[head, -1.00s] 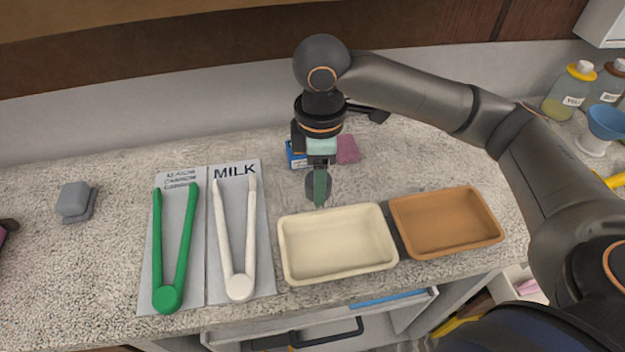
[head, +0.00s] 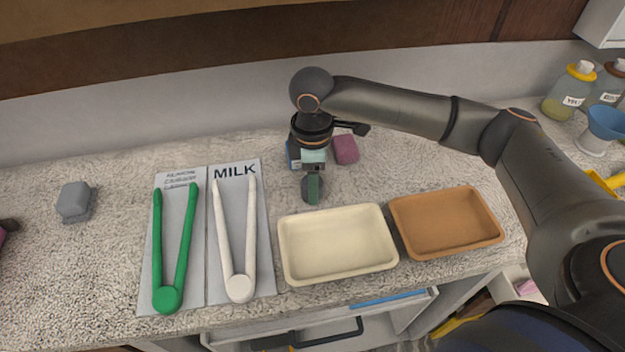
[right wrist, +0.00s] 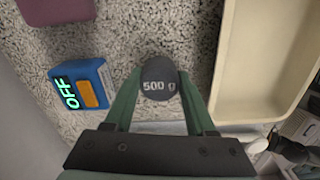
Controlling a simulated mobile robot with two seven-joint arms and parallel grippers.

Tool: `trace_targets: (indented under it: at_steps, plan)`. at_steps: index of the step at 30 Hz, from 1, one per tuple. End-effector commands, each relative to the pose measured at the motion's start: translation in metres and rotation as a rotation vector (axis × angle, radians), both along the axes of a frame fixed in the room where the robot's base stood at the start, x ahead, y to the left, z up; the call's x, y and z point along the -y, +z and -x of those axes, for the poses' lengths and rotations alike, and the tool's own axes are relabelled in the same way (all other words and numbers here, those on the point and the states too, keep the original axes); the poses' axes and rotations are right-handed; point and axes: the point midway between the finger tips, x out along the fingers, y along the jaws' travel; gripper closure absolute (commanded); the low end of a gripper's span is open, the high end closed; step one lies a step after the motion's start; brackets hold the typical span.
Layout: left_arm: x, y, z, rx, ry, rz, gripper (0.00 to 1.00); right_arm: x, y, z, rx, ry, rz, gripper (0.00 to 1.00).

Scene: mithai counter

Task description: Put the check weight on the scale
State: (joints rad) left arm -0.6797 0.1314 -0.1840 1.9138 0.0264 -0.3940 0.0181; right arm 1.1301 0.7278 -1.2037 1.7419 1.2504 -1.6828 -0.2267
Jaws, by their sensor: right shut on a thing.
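The check weight (right wrist: 158,80) is a dark grey round piece marked "500 g", held between the green fingers of my right gripper (right wrist: 158,88). In the head view the weight (head: 306,189) shows partly behind the fingers of my right gripper (head: 313,188), low over the counter behind the cream tray. I cannot tell if it touches the counter. No scale is plainly recognisable. A blue box (right wrist: 85,88) with an orange button and a lit "OFF" display is left of the weight in the right wrist view; in the head view it is mostly hidden behind the gripper.
A cream tray (head: 288,262) and a brown tray (head: 490,238) stand at the front. Green tongs (head: 168,298) and white tongs (head: 240,288) lie on grey mats. A pink block (head: 345,149) is behind the gripper. A grey block (head: 74,198) stands at left, with free counter around it.

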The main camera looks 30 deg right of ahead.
Motion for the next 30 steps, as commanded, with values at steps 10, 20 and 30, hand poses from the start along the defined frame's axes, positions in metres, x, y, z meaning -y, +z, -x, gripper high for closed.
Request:
trace_targets:
  at_steps: [10, 20, 30]
  plan:
    - [0.000, 0.002, -0.001, 0.001, 0.000, 0.000, 1.00, 0.000, -0.003, 0.000, -0.001, 0.000, 0.001, 0.35]
    - [0.000, 0.002, -0.001, 0.001, 0.000, 0.000, 1.00, 0.000, -0.002, 0.000, -0.001, 0.000, 0.000, 0.14]
    - [0.000, 0.002, -0.001, 0.002, 0.000, 0.000, 1.00, -0.001, 0.027, 0.000, 0.003, 0.000, -0.001, 0.14]
